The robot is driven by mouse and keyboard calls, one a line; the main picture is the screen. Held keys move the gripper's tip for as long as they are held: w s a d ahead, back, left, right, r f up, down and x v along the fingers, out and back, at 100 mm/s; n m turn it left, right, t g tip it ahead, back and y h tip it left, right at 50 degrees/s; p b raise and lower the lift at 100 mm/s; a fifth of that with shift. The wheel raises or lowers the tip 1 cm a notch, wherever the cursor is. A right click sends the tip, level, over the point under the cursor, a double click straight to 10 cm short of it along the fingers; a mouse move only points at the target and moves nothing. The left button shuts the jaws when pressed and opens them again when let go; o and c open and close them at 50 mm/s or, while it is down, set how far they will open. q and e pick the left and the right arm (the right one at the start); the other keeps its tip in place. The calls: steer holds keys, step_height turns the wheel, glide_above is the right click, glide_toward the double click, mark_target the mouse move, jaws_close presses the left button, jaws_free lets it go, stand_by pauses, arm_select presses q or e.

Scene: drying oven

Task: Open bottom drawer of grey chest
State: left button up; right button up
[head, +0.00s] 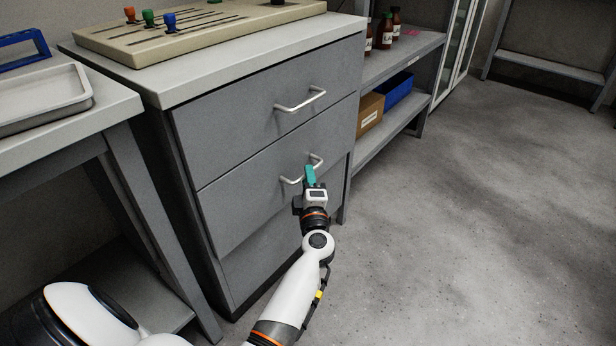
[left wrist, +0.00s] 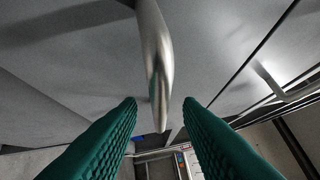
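The grey chest (head: 185,190) stands left of centre in the head view with its drawer fronts facing right. The top drawer (head: 240,120) and middle drawer (head: 245,195) have pale bar handles. The bottom drawer (head: 250,265) is partly hidden by my left arm, and I see no handle on it. My left gripper (head: 310,176) has its teal fingers at the middle drawer's handle (head: 291,181). In the left wrist view the fingers (left wrist: 160,102) are apart, with a metal handle (left wrist: 156,50) between and just beyond their tips. Gripping contact is not visible. My right gripper is out of view.
A beige board with coloured knobs (head: 200,28) lies on the chest. A bench with a metal tray (head: 75,97) stands at left. A shelf with bottles, a brown box (head: 370,112) and a blue bin (head: 398,90) stands behind. The floor at right (head: 480,220) is clear.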

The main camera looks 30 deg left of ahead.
arm_select(q)
steer(key=shift+x, duration=1.2)
jaws_close()
